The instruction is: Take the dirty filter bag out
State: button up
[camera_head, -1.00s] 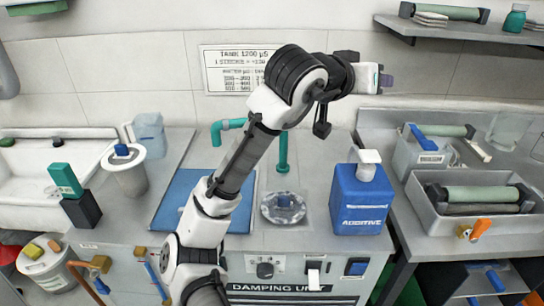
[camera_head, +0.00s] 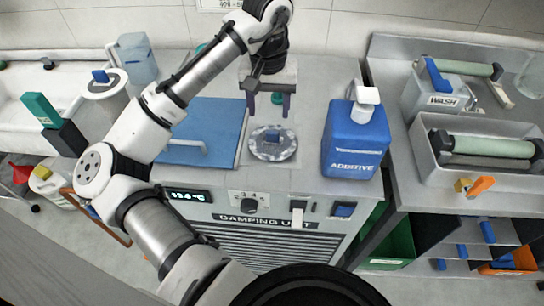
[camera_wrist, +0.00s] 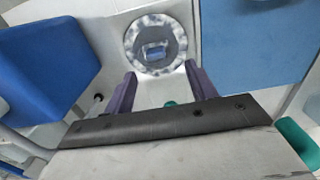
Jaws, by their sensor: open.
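The filter bag seems to be the round, mottled grey-white piece (camera_head: 258,148) with a blue block (camera_head: 273,136) at its middle, set in the top of the damping unit (camera_head: 225,180). In the wrist view the mottled ring (camera_wrist: 134,40) and blue block (camera_wrist: 155,51) lie just beyond the fingertips. My gripper (camera_head: 268,106) points down above and slightly behind the ring. Its purple fingers (camera_wrist: 160,72) are apart with nothing between them. I cannot tell how deep the bag sits.
A blue additive bottle (camera_head: 355,145) with a white cap stands right of the ring. A blue lid or mat (camera_head: 210,125) lies to its left. A wash tray (camera_head: 440,95) and a roller tray (camera_head: 480,165) stand farther right.

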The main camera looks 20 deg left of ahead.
aim_at(273, 132)
notch_tip(273, 132, down, 4)
jog(key=shift+r, duration=0.2)
jog(key=shift+w+d+f+p, duration=0.2)
jog(key=shift+f+p, duration=0.2)
jog(key=shift+f, duration=1)
jog(key=shift+w+d+f+p, duration=0.15)
jog(key=shift+f+p, duration=0.2)
jog(key=shift+f, duration=1)
jog(key=shift+s, duration=0.1)
grip_shut()
jog(key=shift+r, duration=0.1)
